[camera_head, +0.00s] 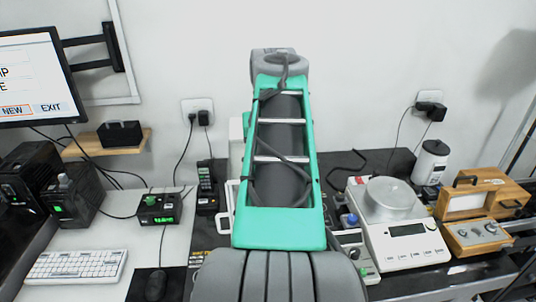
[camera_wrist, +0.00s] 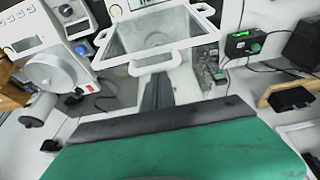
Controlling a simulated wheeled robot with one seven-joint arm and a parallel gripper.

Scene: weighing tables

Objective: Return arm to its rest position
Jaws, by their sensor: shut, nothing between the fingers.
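My arm (camera_head: 281,150), with a green link, rises through the middle of the head view above the table and hides part of it. My gripper is hidden in that view. In the wrist view my gripper (camera_wrist: 158,92) shows as narrow dark fingers, shut and empty. They point toward a white-framed clear box (camera_wrist: 128,68) with handles. I cannot tell the gap between fingertips and box. No object is held.
A balance (camera_head: 408,246) with a round pan and a wooden case (camera_head: 485,185) stand right. A monitor (camera_head: 38,85) juts in from the left.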

